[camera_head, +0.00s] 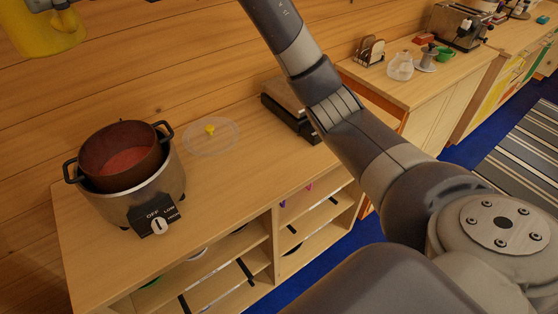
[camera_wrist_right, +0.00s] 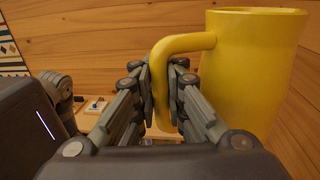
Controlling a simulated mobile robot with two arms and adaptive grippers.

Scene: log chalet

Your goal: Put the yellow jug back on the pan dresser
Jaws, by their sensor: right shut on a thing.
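The yellow jug (camera_wrist_right: 252,65) is upright in the right wrist view. My right gripper (camera_wrist_right: 160,72) is shut on its handle (camera_wrist_right: 190,43). The jug also shows at the top left corner of the head view (camera_head: 45,36), partly cut off and held up in front of the log wall. A wooden dresser (camera_head: 235,185) with open shelves below stands under it in the head view; several pan parts show on its shelves, and I take it for the pan dresser. My left gripper is not in view.
A cooker with a dark red pot (camera_head: 122,150) stands at the dresser's left. A clear lid with a yellow knob (camera_head: 211,130) lies behind its middle, and a dark flat appliance (camera_head: 290,107) is at the back right. The front middle of the top is clear.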

